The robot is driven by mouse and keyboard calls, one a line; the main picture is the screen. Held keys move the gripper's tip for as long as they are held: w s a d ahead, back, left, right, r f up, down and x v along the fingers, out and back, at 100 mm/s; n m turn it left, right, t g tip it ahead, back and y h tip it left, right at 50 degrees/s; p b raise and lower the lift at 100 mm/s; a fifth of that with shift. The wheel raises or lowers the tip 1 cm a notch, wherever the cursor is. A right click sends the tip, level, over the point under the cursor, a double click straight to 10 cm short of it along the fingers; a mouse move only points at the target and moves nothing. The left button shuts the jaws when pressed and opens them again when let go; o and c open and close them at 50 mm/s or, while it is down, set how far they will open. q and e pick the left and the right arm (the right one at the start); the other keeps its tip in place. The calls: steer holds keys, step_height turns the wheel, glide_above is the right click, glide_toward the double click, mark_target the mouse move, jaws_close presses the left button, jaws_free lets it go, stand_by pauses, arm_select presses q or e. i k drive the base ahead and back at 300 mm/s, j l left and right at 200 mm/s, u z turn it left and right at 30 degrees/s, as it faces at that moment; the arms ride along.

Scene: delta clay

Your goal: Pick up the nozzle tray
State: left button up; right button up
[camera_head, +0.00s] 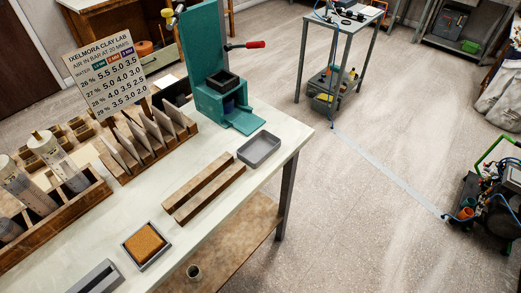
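A small grey tray (259,149) with raised sides sits on the pale worktop (222,222) near its far right corner, in front of the green press (221,100). It looks empty. A second small tray (136,263) sits nearer, at the worktop's front edge, with an orange-brown sponge-like block (145,241) in it. A grey box-like thing (97,280) is cut off by the bottom edge. I cannot tell for certain which is the nozzle tray; no nozzles are visible. Neither of my grippers is in view.
Two wooden strips (204,192) lie between the trays. A wooden rack of upright tiles (146,143), a wooden box of clear cylinders (50,218) and a sign (104,70) stand at left. The floor (340,210) right of the table is mostly open; a wheeled machine (485,205) stands far right.

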mark_target(253, 153)
steer(key=l+u, duration=0.15)
steer(key=u, duration=0.8)
steer(key=l+u, duration=0.4)
steer(key=l, duration=0.35)
steer(key=l+u, duration=0.4)
steer(key=l, duration=0.35)
steer(key=k+l+u, duration=0.1)
steer(key=l+u, duration=0.3)
steer(key=l, duration=0.35)
